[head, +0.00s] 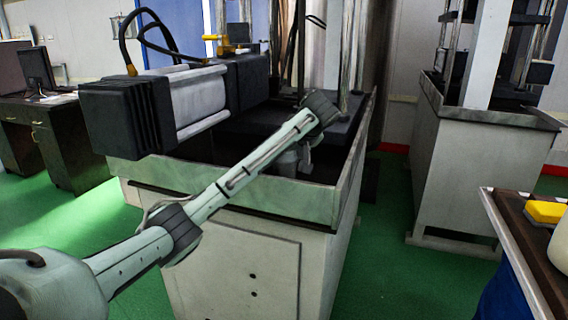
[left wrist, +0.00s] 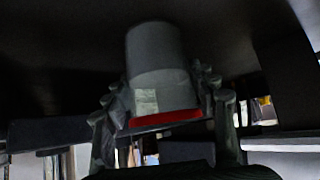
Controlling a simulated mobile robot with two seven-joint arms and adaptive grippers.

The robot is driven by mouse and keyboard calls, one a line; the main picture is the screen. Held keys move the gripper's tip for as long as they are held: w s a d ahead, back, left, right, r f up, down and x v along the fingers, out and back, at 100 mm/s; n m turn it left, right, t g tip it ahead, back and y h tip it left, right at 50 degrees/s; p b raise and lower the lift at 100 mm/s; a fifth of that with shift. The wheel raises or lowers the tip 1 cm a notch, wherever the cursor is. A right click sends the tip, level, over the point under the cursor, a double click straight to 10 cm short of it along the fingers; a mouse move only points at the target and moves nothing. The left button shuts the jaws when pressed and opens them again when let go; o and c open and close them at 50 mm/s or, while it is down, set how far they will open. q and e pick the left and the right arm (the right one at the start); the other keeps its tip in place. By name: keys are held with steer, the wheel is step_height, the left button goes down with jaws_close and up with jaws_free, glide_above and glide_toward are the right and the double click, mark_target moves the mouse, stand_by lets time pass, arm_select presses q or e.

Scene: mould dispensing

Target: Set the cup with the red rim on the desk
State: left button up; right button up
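The cup with the red rim (left wrist: 158,65) is pale grey and shows in the left wrist view, its red rim (left wrist: 165,118) low in the picture. The fingers of my left gripper (left wrist: 163,95) lie along both sides of it and appear shut on it. In the head view my left gripper (head: 304,155) reaches down inside the machine's tub, beside a small grey shape (head: 287,162) that looks like the cup. Whether the cup touches the dark surface under it is unclear. A desk (head: 70,145) stands at the far left. My right gripper is not in view.
The tub's metal wall (head: 240,198) stands around my left gripper. A black-and-silver cylinder unit (head: 165,105) sits over its left side. A second machine (head: 470,165) stands at right. A table (head: 510,235) with a yellow block (head: 545,211) is at right. Green floor (head: 405,285) is free between.

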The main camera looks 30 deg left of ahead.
arm_select(q)
steer(key=c, duration=0.8)
steer(key=shift+r, duration=0.1)
